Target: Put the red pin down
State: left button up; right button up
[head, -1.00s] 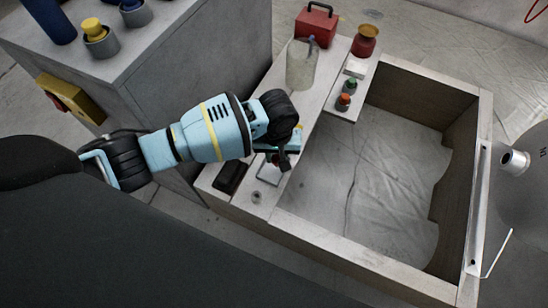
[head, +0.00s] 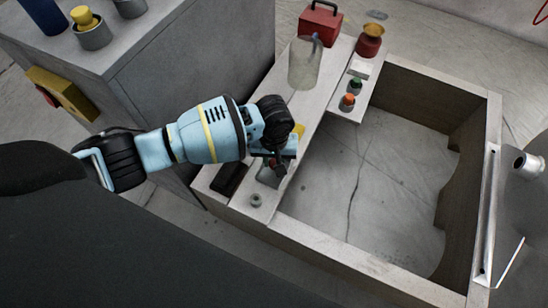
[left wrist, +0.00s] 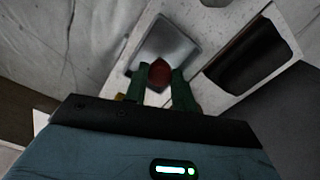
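The red pin (left wrist: 159,73) shows in the left wrist view as a dark red rounded end between the two green fingers of my left gripper (left wrist: 159,85). The gripper is shut on it. Behind the pin lies a square grey metal plate (left wrist: 178,45) on the pale bench. In the head view my left gripper (head: 275,164) is low over the near part of the bench, over the plate (head: 267,179), and hides most of the pin. Whether the pin touches the plate cannot be told. My right gripper is not in view.
A black block (head: 230,178) lies left of the plate, and a small grey ring (head: 256,200) is nearer. Farther along the bench (head: 318,100) stand a clear jug (head: 305,64), a red box (head: 320,24) and a red pot (head: 369,40). Right is an open-framed pit.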

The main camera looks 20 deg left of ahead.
aim_at(274, 163)
pick_arm(q)
jog(key=o, duration=0.4)
jog(key=shift+o, duration=0.2)
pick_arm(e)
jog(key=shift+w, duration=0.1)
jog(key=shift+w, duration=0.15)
pick_arm(q)
jog(key=shift+r, duration=0.15)
notch_tip(274, 163, up, 12)
jog(key=p, duration=0.5)
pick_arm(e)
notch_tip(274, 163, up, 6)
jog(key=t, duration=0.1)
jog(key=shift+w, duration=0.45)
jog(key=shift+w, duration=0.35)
pick_arm(q)
jog(key=shift+s, duration=0.1)
